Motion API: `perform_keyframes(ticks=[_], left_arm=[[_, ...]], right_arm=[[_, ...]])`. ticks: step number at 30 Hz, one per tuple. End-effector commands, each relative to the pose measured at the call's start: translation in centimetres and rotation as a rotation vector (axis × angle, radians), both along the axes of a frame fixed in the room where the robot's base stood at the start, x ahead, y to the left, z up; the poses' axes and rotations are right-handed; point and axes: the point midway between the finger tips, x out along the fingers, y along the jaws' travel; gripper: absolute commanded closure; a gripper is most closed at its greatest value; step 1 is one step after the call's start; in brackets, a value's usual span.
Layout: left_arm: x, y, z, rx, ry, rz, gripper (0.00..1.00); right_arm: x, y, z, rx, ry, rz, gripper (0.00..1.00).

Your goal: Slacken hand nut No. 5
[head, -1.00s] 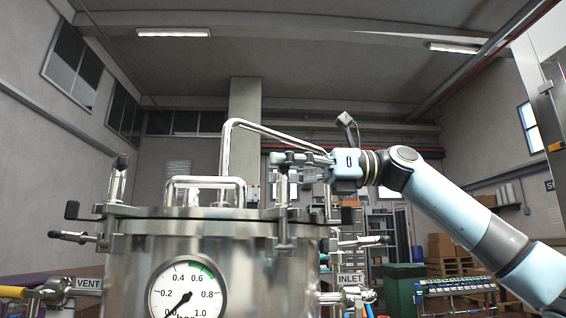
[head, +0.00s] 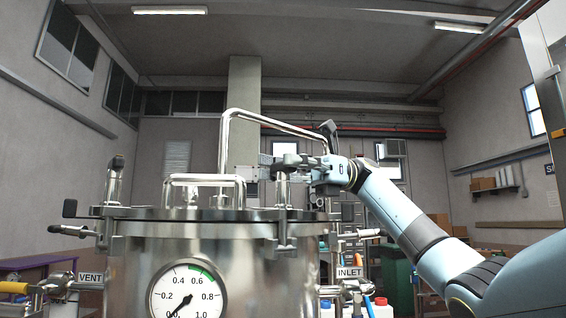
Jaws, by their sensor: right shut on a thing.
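A steel pressure vessel (head: 215,262) with a flat lid stands in the middle left. Upright clamp bolts with hand nuts stand around its lid. My right gripper (head: 282,162) reaches in from the right and is shut on the top of the front-right clamp bolt, where a hand nut (head: 283,176) sits, mostly hidden by the fingers. I cannot read a number on it. Another upright clamp nut (head: 115,166) stands at the left of the lid. My left gripper is not in view.
A pressure gauge (head: 187,292) on the vessel front has its needle near zero. A bent pipe (head: 270,124) and a lid handle (head: 204,181) rise near the gripper. VENT (head: 90,278) and INLET (head: 350,273) labels mark side valves. A green bin (head: 396,275) stands behind right.

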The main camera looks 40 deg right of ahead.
Motion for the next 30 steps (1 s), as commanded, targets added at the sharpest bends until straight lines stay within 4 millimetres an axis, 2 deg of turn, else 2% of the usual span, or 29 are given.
perform_keyframes(ticks=[11,12,17,25,30], left_arm=[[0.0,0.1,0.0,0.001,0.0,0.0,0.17],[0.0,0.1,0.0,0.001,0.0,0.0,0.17],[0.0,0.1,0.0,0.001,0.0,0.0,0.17],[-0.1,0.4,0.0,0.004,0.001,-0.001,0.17],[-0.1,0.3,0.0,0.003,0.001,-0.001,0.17]], right_arm=[[0.0,0.0,-0.1,-0.003,0.002,0.003,0.74],[0.0,0.0,-0.1,-0.003,0.002,0.003,0.36],[0.0,0.0,-0.1,-0.002,0.002,0.003,0.17],[0.0,-0.1,-0.1,-0.001,0.001,0.002,0.17],[0.1,-2.0,0.0,-0.001,0.001,0.0,0.17]])
